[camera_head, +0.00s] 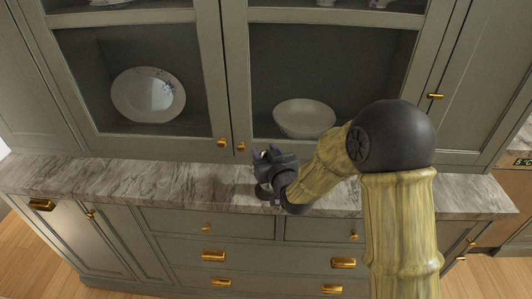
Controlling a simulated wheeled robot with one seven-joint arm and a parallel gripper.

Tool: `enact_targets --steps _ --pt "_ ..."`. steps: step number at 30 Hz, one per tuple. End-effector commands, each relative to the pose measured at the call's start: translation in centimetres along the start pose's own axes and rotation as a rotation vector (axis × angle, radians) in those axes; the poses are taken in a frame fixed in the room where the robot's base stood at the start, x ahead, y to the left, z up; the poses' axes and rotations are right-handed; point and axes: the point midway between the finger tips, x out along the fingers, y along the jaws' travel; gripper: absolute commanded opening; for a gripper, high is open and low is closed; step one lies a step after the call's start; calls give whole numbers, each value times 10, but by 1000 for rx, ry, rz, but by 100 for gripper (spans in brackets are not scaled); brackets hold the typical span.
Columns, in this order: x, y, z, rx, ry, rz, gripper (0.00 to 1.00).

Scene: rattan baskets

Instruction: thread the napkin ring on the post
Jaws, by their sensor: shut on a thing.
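My gripper (261,158) is at the middle of the counter, in front of the cabinet doors. Its dark body and purple-tipped fingers are small in the view. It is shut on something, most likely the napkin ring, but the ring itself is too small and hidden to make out. A dark, round-based thing (265,194) stands on the counter just below the gripper and may be the post's base. The gripper and wrist cover its upper part. I cannot tell whether the ring is around the post, above it or beside it.
The marbled counter (130,183) is clear to the left. My arm crosses the right side. Glass-fronted cabinets rise behind the counter, with a plate (148,95) and a bowl (304,118) inside. Gold-handled drawers (213,256) are below.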

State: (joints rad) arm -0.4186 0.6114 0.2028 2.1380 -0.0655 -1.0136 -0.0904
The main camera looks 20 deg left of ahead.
Motion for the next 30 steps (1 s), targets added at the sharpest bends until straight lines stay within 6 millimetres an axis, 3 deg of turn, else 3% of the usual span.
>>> enact_targets --steps 30 --pt "3 0 19 0 1 1 20"
